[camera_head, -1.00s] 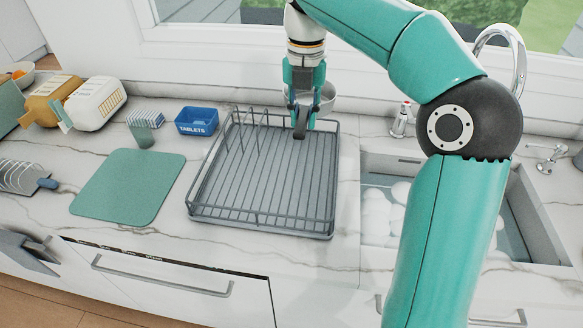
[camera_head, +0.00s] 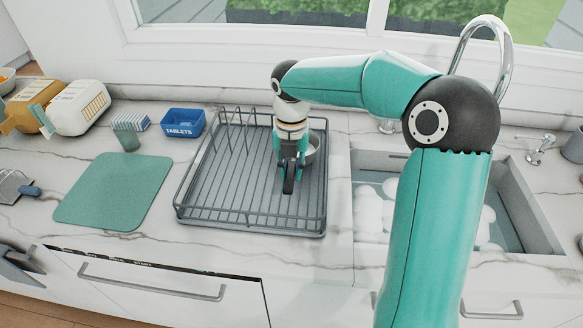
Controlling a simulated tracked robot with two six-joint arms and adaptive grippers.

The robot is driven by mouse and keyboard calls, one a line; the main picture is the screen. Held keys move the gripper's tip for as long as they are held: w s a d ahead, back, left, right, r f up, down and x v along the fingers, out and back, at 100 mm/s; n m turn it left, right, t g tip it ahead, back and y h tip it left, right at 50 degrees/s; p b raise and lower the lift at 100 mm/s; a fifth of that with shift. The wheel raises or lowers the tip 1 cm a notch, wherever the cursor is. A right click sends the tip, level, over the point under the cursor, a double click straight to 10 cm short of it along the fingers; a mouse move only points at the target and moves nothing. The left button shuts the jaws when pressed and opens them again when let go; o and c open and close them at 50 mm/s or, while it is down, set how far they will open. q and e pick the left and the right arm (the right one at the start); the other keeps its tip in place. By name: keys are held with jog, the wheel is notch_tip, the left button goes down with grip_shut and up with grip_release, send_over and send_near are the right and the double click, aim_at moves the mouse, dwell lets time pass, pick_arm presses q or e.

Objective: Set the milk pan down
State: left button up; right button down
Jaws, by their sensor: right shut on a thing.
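The milk pan (camera_head: 314,150) is a pale round vessel, mostly hidden behind my right gripper and wrist. Only its right side and rim show. My right gripper (camera_head: 288,183) points down and is shut on the pan, with a dark piece, seemingly its handle, between the fingers. Both are over the right part of the grey wire dish rack (camera_head: 246,226). I cannot tell whether the pan touches the rack floor. My left gripper is not in view.
A green mat (camera_head: 113,190) lies left of the rack, its top bare. A blue tablets box (camera_head: 182,123) and a green cup (camera_head: 126,136) stand behind. The sink (camera_head: 513,215) with pale round items and a curved tap (camera_head: 505,60) is to the right.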

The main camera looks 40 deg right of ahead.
jog(key=c, duration=1)
grip_release()
jog(key=shift+c, duration=0.2)
jog(key=shift+r, duration=0.1)
notch_tip(320, 180, up, 12)
jog(key=p, duration=0.1)
